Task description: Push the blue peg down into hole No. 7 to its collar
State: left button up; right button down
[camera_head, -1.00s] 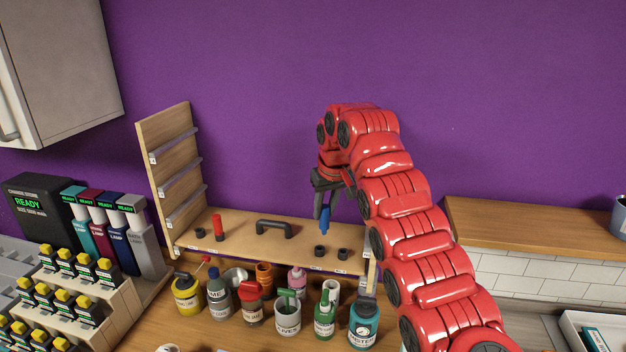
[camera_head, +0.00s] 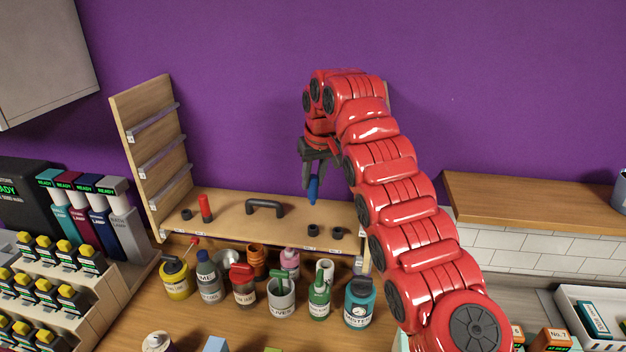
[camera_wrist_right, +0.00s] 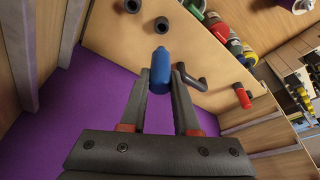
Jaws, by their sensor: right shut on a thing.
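The blue peg (camera_head: 313,189) is held roughly upright in my right gripper (camera_head: 310,180), above the wooden shelf board (camera_head: 232,224). The right wrist view also shows the blue peg (camera_wrist_right: 160,70) between the two dark fingers of that gripper (camera_wrist_right: 161,85). In the head view the peg's lower end is apart from the board, above a black collar-like ring (camera_head: 312,230). A second black ring (camera_head: 338,233) is just to its right, and another (camera_head: 186,214) is at the left. Labels on the board's front edge are too small to read, so I cannot tell hole No. 7. My left gripper is not in view.
A red peg (camera_head: 205,208) and a dark handle (camera_head: 265,208) stand on the board. Several cups and bottles, such as a teal bottle (camera_head: 361,302), crowd the bench in front. A wooden side rack (camera_head: 146,150) rises at the left.

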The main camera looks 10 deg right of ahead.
aim_at(314, 204)
notch_tip(314, 204, down, 5)
jog(key=b, duration=0.4)
jog(key=shift+w+f, duration=0.15)
jog(key=shift+f, duration=0.05)
jog(key=shift+f+b, duration=0.35)
jog(key=shift+b, duration=0.25)
jog(key=shift+b, duration=0.3)
dwell(0.6)
jog(key=shift+f+b, duration=1.5)
jog(key=shift+f, duration=0.1)
jog(key=c, duration=0.6)
grip_release()
jog(key=shift+o, duration=0.2)
jog(key=shift+r, duration=0.15)
